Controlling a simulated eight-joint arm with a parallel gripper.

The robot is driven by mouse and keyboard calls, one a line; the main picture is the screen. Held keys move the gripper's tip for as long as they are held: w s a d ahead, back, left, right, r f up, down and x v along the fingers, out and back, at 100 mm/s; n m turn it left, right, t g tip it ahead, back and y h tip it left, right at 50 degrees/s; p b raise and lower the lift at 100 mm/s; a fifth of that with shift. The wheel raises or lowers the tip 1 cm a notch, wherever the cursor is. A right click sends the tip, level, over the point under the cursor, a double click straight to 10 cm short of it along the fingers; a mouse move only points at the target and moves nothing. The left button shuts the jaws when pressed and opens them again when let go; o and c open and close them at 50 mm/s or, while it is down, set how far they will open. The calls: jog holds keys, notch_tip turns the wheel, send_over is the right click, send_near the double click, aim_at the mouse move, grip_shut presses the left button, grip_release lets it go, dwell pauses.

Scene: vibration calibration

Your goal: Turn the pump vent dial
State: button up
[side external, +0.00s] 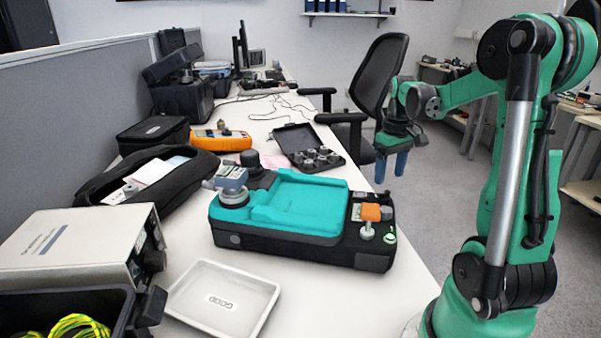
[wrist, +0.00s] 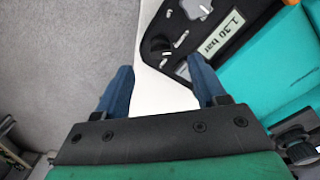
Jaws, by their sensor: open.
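The pump (side external: 290,210) is a teal and black unit on the white bench in the side view. Its black control panel (side external: 352,240) at the right end carries an orange block (side external: 370,212) and small round knobs (side external: 367,232). The wrist view shows the panel's corner (wrist: 240,28), a "1.30 bar" display (wrist: 222,35), a black round dial (wrist: 160,45) with a white mark and a pale fitting (wrist: 196,8). I cannot tell which knob is the vent dial. My gripper (side external: 391,166), with blue fingers, is open and empty beyond the panel, apart from it; its fingers (wrist: 161,76) also show in the wrist view.
A white tray marked GOOD (side external: 222,300) lies in front of the pump. A grey instrument (side external: 80,250) stands left. An open case of fittings (side external: 308,148) and an orange meter (side external: 220,140) lie behind. An office chair (side external: 375,75) stands beyond my gripper.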

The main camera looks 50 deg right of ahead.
aim_at(387, 193)
jog(key=shift+f, duration=2.7)
grip_shut()
